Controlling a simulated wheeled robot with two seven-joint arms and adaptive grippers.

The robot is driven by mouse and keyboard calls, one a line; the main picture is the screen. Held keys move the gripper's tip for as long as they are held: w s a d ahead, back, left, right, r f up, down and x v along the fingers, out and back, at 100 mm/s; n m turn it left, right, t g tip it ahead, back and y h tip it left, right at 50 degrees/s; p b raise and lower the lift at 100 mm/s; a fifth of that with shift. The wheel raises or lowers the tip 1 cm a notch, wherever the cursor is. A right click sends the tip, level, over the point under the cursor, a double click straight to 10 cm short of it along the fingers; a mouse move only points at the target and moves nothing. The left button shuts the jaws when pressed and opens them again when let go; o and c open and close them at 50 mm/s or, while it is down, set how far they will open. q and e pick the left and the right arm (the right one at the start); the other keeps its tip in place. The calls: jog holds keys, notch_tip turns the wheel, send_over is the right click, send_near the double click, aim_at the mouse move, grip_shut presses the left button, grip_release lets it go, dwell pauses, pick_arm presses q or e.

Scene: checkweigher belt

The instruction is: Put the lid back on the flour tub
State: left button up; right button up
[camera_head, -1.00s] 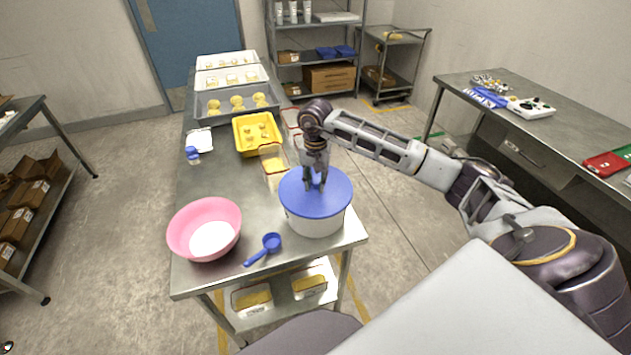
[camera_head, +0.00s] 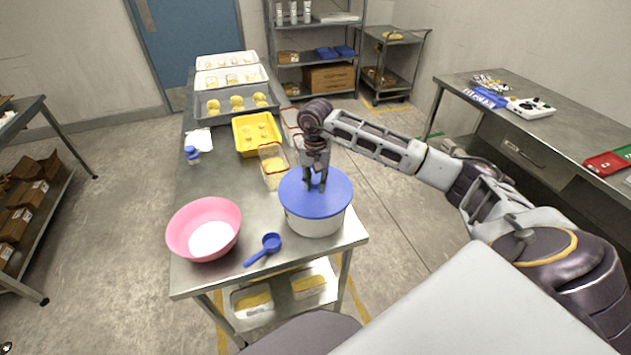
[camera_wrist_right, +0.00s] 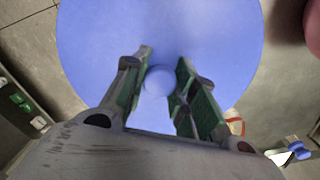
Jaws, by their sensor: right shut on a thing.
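The white flour tub (camera_head: 312,224) stands near the right front corner of the steel table. The round blue lid (camera_head: 330,203) lies over the tub's mouth and looks level; I cannot tell whether it is fully seated. My right gripper (camera_head: 315,188) points down over the lid's middle and is shut on its knob. In the right wrist view the gripper (camera_wrist_right: 160,82) has its two fingers either side of the round blue knob (camera_wrist_right: 158,80), with the lid (camera_wrist_right: 150,30) filling much of the picture. My left gripper is not in view.
A pink bowl (camera_head: 190,232) with white contents and a blue scoop (camera_head: 264,249) lie left of the tub. A clear container (camera_head: 271,168) with yellow contents and a yellow tray (camera_head: 246,146) stand behind it. Dough trays (camera_head: 208,115) line the far end.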

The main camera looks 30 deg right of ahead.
dwell(0.4)
dwell(0.3)
jog(key=o, duration=1.1)
jog(key=shift+o, duration=0.2)
jog(key=o, duration=0.5)
jog(key=shift+r, duration=0.15)
jog(key=shift+r+p, duration=1.35)
jog(key=shift+r, duration=2)
